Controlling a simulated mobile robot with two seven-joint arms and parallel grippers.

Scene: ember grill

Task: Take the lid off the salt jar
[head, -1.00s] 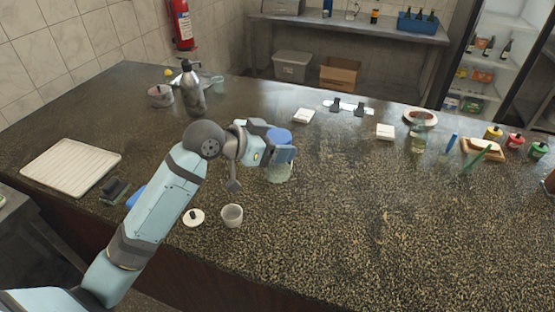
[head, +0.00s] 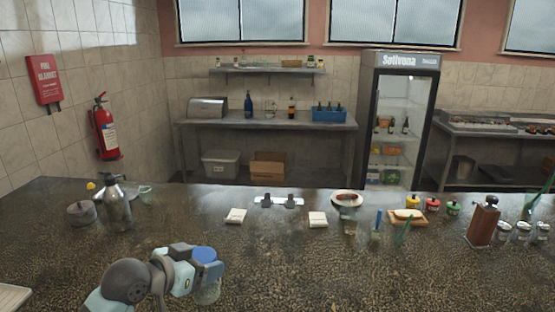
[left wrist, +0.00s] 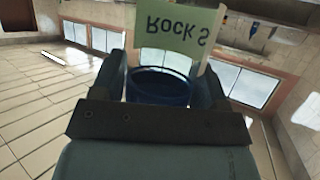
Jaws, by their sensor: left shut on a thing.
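My left gripper (head: 194,259) is shut on the lid from the left. In the left wrist view the blue lid (left wrist: 158,88) lies between the two fingers (left wrist: 160,90). A pale green label reading "Rock S" (left wrist: 180,30) shows beyond it, upside down. I cannot tell whether there is a gap between lid and jar. My right gripper is not in view.
A metal bottle (head: 116,205) and a grey pot (head: 81,213) stand at the left of the counter (head: 300,265). White blocks (head: 236,216) and a plate (head: 347,199) lie farther back. A wooden mill (head: 483,222) stands at the right. The counter right of the jar is clear.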

